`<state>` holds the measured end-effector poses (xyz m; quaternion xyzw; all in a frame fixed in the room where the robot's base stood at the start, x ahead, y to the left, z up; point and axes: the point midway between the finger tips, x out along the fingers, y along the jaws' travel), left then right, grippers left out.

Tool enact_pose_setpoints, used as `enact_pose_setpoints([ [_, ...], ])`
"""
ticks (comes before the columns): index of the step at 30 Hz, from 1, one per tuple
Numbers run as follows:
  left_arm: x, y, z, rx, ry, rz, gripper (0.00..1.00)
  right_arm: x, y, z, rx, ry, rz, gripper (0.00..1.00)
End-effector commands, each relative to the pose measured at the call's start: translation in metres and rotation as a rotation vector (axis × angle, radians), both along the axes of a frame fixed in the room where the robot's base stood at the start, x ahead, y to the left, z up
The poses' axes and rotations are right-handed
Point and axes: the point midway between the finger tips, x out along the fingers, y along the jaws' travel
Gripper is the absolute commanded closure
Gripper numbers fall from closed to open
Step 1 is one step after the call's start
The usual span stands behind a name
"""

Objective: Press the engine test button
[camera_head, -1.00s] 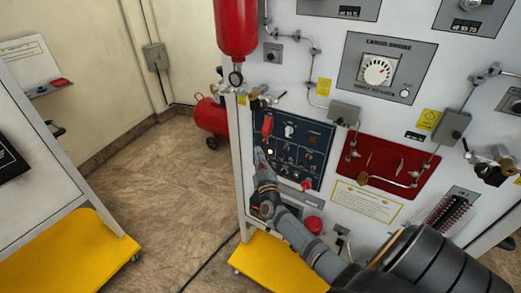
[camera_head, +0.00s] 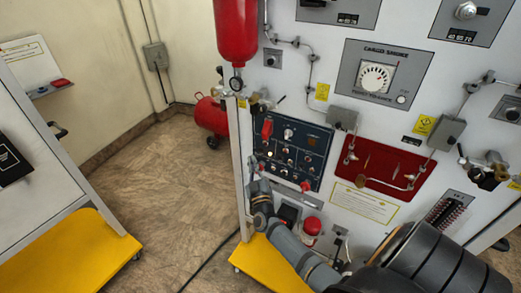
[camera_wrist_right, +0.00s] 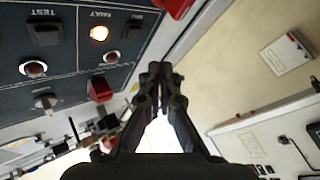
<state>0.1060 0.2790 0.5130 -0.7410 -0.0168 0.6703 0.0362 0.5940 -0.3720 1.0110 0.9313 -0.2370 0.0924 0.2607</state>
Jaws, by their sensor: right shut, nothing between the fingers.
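The dark blue control panel (camera_head: 312,135) is on the left part of the white trainer board. In the right wrist view, a black square button (camera_wrist_right: 43,30) beside the label TEST is at the upper left of the panel. A lit round lamp (camera_wrist_right: 98,33) by the label FAULT is to its right. My right gripper (camera_wrist_right: 160,70) is shut and empty, its fingertips apart from the TEST button and near the panel's edge. In the head view my right gripper (camera_head: 256,170) is small, at the panel's lower left edge. My left gripper is out of view.
A red knob (camera_wrist_right: 100,89) sticks out from the panel near the fingers. A red cylinder (camera_head: 236,35) hangs above the panel's left side. A red dome button (camera_head: 312,226) is below the panel.

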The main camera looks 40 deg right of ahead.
Motion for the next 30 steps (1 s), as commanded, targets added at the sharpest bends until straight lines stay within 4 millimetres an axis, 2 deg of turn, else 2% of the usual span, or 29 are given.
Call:
enact_pose_setpoints([
  [8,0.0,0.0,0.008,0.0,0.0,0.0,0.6,-0.008,0.019,0.0,0.001,0.001,0.001,1.0],
  [30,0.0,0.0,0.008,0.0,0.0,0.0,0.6,-0.008,0.02,0.0,0.0,0.0,0.0,1.0],
])
